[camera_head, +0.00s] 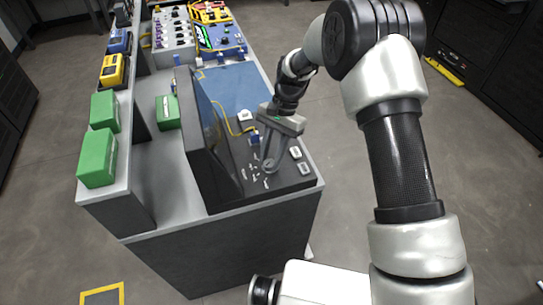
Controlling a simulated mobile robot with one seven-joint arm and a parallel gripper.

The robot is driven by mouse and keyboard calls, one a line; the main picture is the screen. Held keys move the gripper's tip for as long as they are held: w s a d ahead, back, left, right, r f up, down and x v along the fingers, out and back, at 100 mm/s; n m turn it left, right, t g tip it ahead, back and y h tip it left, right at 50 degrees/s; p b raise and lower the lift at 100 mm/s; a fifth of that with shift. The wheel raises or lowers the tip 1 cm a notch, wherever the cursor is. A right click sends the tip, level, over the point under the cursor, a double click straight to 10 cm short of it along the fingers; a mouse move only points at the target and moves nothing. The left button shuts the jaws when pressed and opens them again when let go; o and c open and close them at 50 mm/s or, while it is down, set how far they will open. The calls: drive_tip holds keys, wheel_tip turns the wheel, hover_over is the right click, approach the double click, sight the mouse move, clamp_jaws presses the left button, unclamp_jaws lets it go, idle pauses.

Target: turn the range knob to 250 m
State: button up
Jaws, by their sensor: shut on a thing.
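A black instrument (226,165) with a raised screen housing stands on the near end of the bench. Its control panel (290,182) faces up on the right and carries several small white markings. My gripper (268,166) reaches down to this panel from the upper right, its fingers closed around the range knob. The fingers hide the knob almost wholly, so I cannot read its setting. Two pale buttons (296,152) sit to the right of the fingers.
Green boxes (98,158) stand on the left shelf. A blue instrument (222,38) and a grey unit (173,35) are at the far end.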

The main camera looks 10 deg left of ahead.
drive_tip(key=n+h, duration=0.1)
drive_tip(key=n, duration=0.2)
drive_tip(key=n+h, duration=0.1)
drive_tip(key=n, duration=0.1)
drive_tip(key=shift+a+n, duration=0.2)
drive_tip(key=shift+n, duration=0.2)
idle(0.4)
drive_tip(key=o, duration=1.1)
drive_tip(key=shift+c, duration=0.2)
drive_tip(key=p+v, duration=0.1)
drive_tip(key=v, duration=1.6)
drive_tip(key=shift+w+a, duration=0.25)
drive_tip(key=shift+w, duration=0.05)
drive_tip(key=shift+r, duration=0.1)
